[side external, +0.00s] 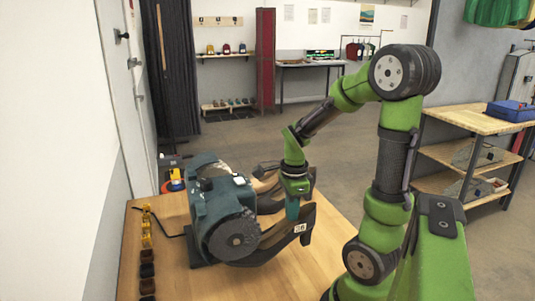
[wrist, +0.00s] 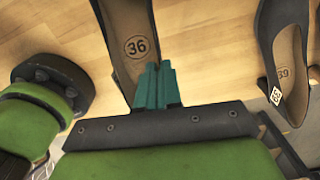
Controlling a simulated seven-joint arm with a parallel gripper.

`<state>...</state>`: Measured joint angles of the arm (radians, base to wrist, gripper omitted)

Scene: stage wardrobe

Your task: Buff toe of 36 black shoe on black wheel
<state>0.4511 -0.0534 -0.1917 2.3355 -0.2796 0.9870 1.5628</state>
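The black shoe (side external: 270,245) has a white tag that seems to read 36 and lies with its toe end low by the black wheel (side external: 236,236) in the side view. In the wrist view, a shoe (wrist: 122,22) has a brown insole marked 36; its toe is out of frame. My gripper (side external: 292,209) points down at the heel end. In the wrist view its teal fingers (wrist: 157,86) are close together at that shoe's heel and seem closed on its back edge. I cannot tell whether the toe touches the wheel.
The green buffing machine (side external: 213,190) stands on the wooden table (side external: 175,228). A second dark shoe (wrist: 272,28) with a white tag lies to the right in the wrist view. A row of small brown and yellow pieces (side external: 147,255) runs along the table's left side.

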